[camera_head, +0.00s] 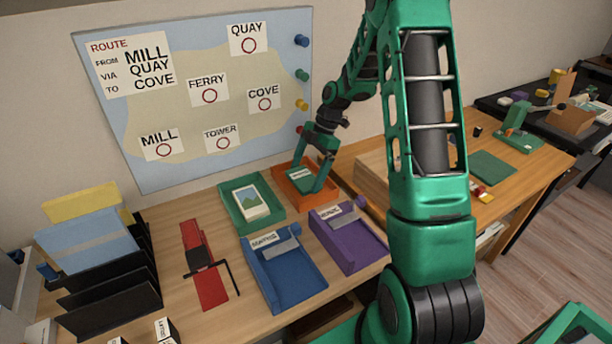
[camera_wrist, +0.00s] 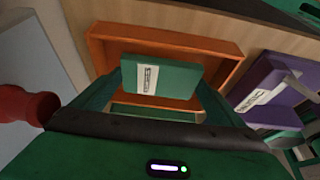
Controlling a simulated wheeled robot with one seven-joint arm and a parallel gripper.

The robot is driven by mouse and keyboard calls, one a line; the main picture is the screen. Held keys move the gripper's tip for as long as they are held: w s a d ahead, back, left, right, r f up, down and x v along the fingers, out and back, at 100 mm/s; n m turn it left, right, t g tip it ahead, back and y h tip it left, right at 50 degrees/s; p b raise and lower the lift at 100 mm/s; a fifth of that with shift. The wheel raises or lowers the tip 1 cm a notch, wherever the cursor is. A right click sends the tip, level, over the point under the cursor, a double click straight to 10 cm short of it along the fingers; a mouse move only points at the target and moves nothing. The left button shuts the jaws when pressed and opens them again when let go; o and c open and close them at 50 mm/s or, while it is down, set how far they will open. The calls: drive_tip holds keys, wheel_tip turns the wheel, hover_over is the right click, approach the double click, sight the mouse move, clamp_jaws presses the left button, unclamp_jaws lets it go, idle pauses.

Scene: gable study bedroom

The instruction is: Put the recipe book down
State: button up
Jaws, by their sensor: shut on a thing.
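The recipe book is a small green book with a white label; I see it in the head view (camera_head: 300,174) and in the wrist view (camera_wrist: 160,77). My gripper (camera_head: 312,178) is shut on it, with one finger on each side in the wrist view. The book is over the orange tray (camera_head: 287,192), inside its outline in both views. I cannot tell whether the book touches the tray floor. The orange tray also shows in the wrist view (camera_wrist: 215,47), and I see nothing else in it.
A green tray (camera_head: 270,219) with a picture card, a blue tray (camera_head: 295,300) and a purple tray (camera_head: 370,258) stand close by. A wooden box (camera_head: 371,184) is right of the orange tray. The route board (camera_head: 190,115) rises behind, with a red peg (camera_wrist: 28,105) near my gripper.

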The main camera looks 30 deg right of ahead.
drive_tip(key=shift+f, duration=0.55)
drive_tip(key=shift+f, duration=0.1)
drive_tip(key=o, duration=0.9)
